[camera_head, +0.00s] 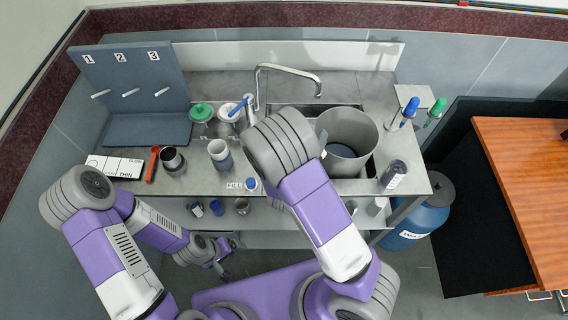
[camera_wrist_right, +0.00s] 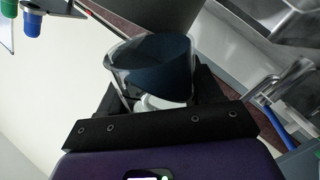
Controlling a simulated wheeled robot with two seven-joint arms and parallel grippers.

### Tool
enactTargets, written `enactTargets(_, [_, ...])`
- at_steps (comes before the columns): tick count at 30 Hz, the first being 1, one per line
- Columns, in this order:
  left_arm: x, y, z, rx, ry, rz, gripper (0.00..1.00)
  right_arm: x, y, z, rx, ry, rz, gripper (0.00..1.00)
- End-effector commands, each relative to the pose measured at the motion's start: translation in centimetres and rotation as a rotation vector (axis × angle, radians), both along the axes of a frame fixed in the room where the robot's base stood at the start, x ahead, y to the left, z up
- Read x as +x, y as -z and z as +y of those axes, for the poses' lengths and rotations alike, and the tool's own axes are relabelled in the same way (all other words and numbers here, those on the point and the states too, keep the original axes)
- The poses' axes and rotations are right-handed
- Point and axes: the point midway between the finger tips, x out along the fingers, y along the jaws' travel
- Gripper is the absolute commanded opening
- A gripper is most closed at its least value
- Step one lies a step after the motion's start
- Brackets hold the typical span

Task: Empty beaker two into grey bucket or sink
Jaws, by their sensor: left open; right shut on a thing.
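My right gripper (camera_wrist_right: 157,95) is shut on a clear beaker (camera_wrist_right: 155,62) holding dark blue liquid, shown in the right wrist view. No label shows on this beaker. In the head view, my right wrist hides this gripper and beaker. That wrist is at the left of the grey bucket (camera_head: 349,128), which stands in the sink (camera_head: 313,106). My left gripper (camera_head: 223,268) is open and empty, low in front of the bench and away from the beakers.
Two more vessels, one dark-filled (camera_head: 172,160) and one grey-blue (camera_head: 219,153), stand on the counter. The tap (camera_head: 287,69) arches behind my right wrist. A numbered rack (camera_head: 133,85) stands at the back left. Bottles with blue (camera_head: 411,106) and green (camera_head: 438,106) tops are at right.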

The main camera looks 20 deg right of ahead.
Motion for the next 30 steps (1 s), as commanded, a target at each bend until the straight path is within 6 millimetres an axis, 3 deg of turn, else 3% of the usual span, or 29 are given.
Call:
enactTargets(1, [0.0,-1.6,0.0,0.000,0.000,0.001,0.90,0.0,-1.4,0.0,-0.018,0.000,0.018,0.33])
enactTargets(3, [-0.1,-2.3,0.0,0.000,0.001,0.002,0.90,0.0,-2.0,0.0,-0.040,-0.001,0.042,0.33])
enactTargets(8, [-0.1,-1.6,0.0,-0.001,0.001,0.003,0.90,0.0,-1.1,0.0,-0.055,0.000,0.061,0.33])
enactTargets(30, [-0.1,-2.3,0.0,0.000,0.001,0.002,0.90,-0.1,-0.9,-0.1,-0.123,0.001,0.131,0.33])
